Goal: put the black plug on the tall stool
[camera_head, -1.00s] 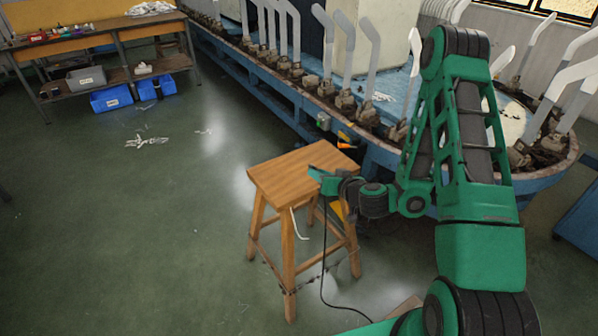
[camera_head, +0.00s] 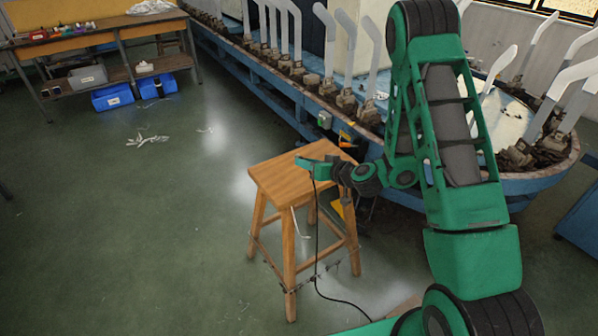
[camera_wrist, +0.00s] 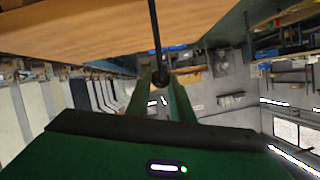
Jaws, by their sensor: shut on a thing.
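The tall stool (camera_head: 280,180) is wooden, with a square seat and long legs, and stands upright on the green floor in the middle of the head view. My gripper (camera_head: 305,163) is at the height of the seat, over or close to its top. In the wrist view my gripper (camera_wrist: 161,82) is shut on the small black plug (camera_wrist: 160,78), which sits between the fingertips. A thin black cord runs from the plug across the wooden seat edge (camera_wrist: 120,30). In the head view the plug is too small to make out; the cord (camera_head: 317,240) hangs to the floor.
The blue machine table (camera_head: 300,95) with several upright pale sock forms curves behind the stool. A wooden workbench (camera_head: 100,35) with blue bins (camera_head: 112,97) stands at the far left. The floor left of the stool is mostly clear.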

